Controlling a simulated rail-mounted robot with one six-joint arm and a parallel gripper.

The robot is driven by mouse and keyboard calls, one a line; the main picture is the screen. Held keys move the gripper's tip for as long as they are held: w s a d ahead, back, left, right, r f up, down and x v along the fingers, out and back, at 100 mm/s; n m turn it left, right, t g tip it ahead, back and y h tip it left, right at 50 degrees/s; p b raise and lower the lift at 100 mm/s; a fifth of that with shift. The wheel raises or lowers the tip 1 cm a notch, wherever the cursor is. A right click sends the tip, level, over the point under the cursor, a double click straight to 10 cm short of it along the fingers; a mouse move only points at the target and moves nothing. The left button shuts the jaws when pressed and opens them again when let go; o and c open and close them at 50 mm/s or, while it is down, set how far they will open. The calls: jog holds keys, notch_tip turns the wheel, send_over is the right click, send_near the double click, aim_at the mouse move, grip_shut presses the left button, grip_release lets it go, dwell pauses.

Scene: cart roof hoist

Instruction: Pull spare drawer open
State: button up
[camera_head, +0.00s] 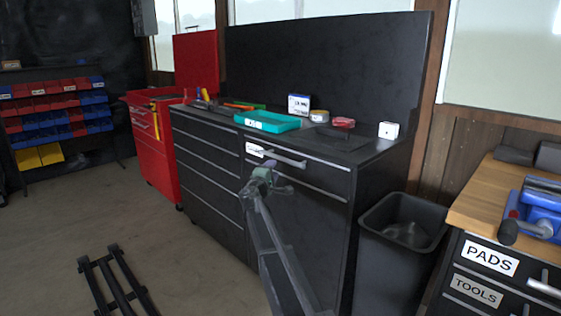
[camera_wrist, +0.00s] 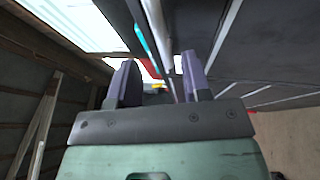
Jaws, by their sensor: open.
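The black cabinet (camera_head: 215,170) has a wide upper-right drawer (camera_head: 322,174). A white label (camera_head: 255,150) sits on its front, too small to read, and a grey bar handle (camera_head: 284,158) runs across it. My gripper (camera_head: 267,170) is just in front of and below this handle. In the wrist view my gripper (camera_wrist: 161,80) has its two fingers apart. A light bar (camera_wrist: 160,25), seemingly the handle, runs lengthwise ahead of the gap between them. I cannot tell whether the fingers touch it. The drawer looks closed.
A teal tray (camera_head: 267,122), a red item and small boxes stand on the cabinet top. A black bin (camera_head: 402,240) and a wood-topped bench (camera_head: 500,195) with PADS and TOOLS drawers stand right. A red cabinet (camera_head: 150,150) stands left. Floor in front is mostly clear.

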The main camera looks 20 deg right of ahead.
aim_at(280, 158)
jog(key=p+x, duration=0.1)
jog(key=x, duration=0.8)
grip_shut()
